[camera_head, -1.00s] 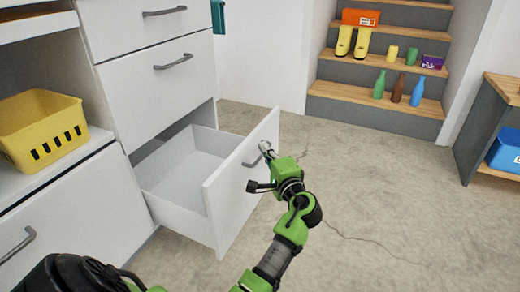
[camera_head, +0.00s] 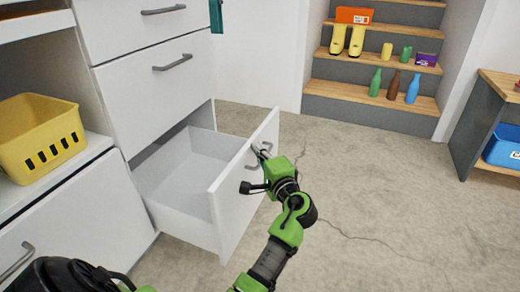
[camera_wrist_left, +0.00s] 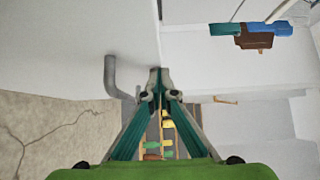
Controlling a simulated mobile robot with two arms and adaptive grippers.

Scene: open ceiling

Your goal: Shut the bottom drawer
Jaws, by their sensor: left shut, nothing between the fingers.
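The bottom drawer (camera_head: 235,204) is white and stands pulled out of the cabinet, with an empty interior. Its grey handle (camera_head: 253,160) is on the front panel, partly hidden by my left gripper, and also shows in the left wrist view (camera_wrist_left: 112,78). My left gripper (camera_head: 259,151) is shut and empty, with its fingertips at the upper part of the drawer front beside the handle. In the left wrist view its fingers (camera_wrist_left: 158,78) meet beside the handle, not around it. I cannot tell whether the tips touch the panel. My right gripper is not in view.
A yellow basket (camera_head: 40,138) sits on a shelf at the left. Wooden steps (camera_head: 370,98) with bottles and boots stand at the back. A blue bin (camera_head: 503,147) is at the right. The floor (camera_head: 395,205) is clear.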

